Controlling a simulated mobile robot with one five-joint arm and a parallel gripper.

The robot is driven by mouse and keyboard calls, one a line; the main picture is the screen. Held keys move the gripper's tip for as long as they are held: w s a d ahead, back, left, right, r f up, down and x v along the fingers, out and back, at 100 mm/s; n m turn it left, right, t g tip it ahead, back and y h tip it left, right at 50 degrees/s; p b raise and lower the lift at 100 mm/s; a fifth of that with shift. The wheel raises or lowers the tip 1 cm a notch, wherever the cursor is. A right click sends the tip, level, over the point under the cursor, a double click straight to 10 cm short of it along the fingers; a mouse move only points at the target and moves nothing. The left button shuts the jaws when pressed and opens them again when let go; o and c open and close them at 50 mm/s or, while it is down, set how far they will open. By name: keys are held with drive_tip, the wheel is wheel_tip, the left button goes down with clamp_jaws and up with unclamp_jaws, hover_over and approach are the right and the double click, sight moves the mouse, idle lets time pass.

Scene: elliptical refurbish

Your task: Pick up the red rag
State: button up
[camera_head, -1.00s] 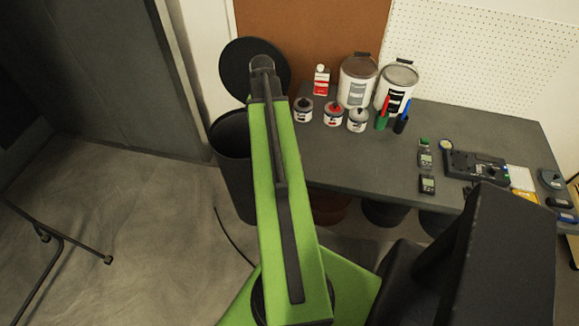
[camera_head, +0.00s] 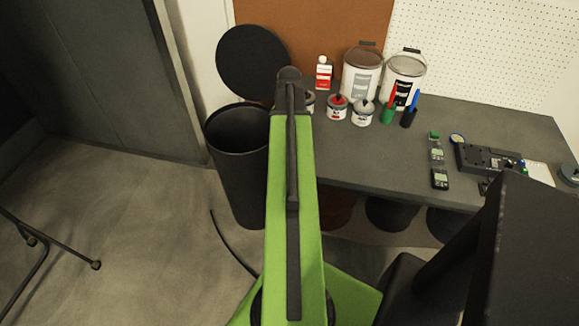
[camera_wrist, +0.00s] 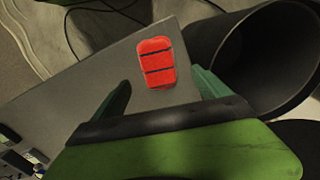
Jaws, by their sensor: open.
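The red rag (camera_wrist: 156,63) shows in the wrist view as a small red rounded block with dark lines across it. It lies flat on the grey tabletop (camera_wrist: 95,82), near the table's edge. My gripper (camera_wrist: 162,80) is open, with one finger on each side of the rag in the picture. The rag appears beyond the fingertips, and I see no contact; the height gap is hard to judge. In the head view my green arm reaches toward the table, and neither the rag nor the fingers can be seen.
A black open bin (camera_head: 238,160) stands left of the table; it also shows in the wrist view (camera_wrist: 262,50). Bare tabletop surrounds the rag.

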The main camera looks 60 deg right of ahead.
drive_tip(key=f+b, duration=0.3)
drive_tip(key=f, duration=0.1)
drive_tip(key=f+b, duration=0.2)
drive_tip(key=shift+s+d+f+b, duration=0.3)
drive_tip(key=shift+s+d+f, duration=0.05)
drive_tip(key=shift+f, duration=0.05)
drive_tip(key=shift+r, duration=0.2)
drive_tip(key=c, duration=1.4)
